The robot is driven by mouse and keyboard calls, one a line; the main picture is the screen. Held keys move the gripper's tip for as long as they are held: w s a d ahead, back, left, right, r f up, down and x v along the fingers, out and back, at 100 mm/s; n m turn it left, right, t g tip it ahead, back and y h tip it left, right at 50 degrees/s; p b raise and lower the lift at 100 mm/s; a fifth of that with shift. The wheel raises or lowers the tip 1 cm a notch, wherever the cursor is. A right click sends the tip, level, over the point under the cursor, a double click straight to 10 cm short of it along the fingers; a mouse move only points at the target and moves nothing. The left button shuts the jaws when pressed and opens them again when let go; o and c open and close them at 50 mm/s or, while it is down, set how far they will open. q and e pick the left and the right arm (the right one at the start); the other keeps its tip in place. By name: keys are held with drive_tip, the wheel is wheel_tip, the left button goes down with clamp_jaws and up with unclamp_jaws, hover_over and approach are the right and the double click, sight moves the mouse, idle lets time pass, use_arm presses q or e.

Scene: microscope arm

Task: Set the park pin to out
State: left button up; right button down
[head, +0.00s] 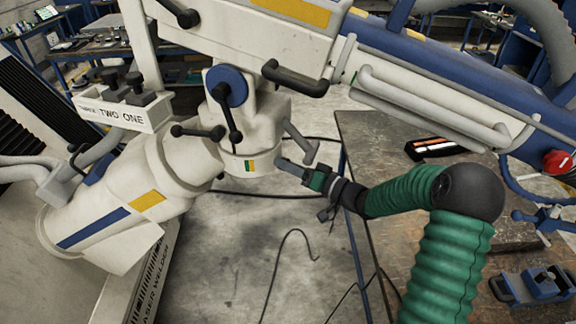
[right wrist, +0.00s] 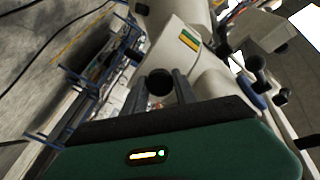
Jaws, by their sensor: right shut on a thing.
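The white microscope arm (head: 185,150) has a joint housing with a green and yellow label (head: 250,166), which also shows in the right wrist view (right wrist: 188,40). My right gripper (head: 283,164) reaches in from the right beside the low end of this housing. In the right wrist view its two fingers (right wrist: 160,88) stand on either side of a dark round knob (right wrist: 159,80), which looks like the park pin, and are shut on it. In the head view the pin is hidden by the fingers, and how far out it sits cannot be told. My left gripper is not in view.
Black-handled levers (head: 198,132) and a dark bar handle (head: 295,80) stick out close above the gripper. A workbench (head: 400,215) with a blue vise (head: 535,287) is at the right. Cables lie on the open floor (head: 245,255).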

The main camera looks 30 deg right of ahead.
drive_tip(key=shift+f, duration=0.15)
idle(0.6)
drive_tip(key=shift+p+v, duration=0.8)
drive_tip(key=shift+v, duration=0.25)
drive_tip(key=c, duration=1.2)
unclamp_jaws()
drive_tip(key=shift+o, duration=1.2)
drive_tip(key=shift+w+d, duration=0.1)
drive_tip(key=b+v, duration=0.2)
drive_tip(key=v, duration=1.4)
drive_tip(key=shift+s, duration=0.4)
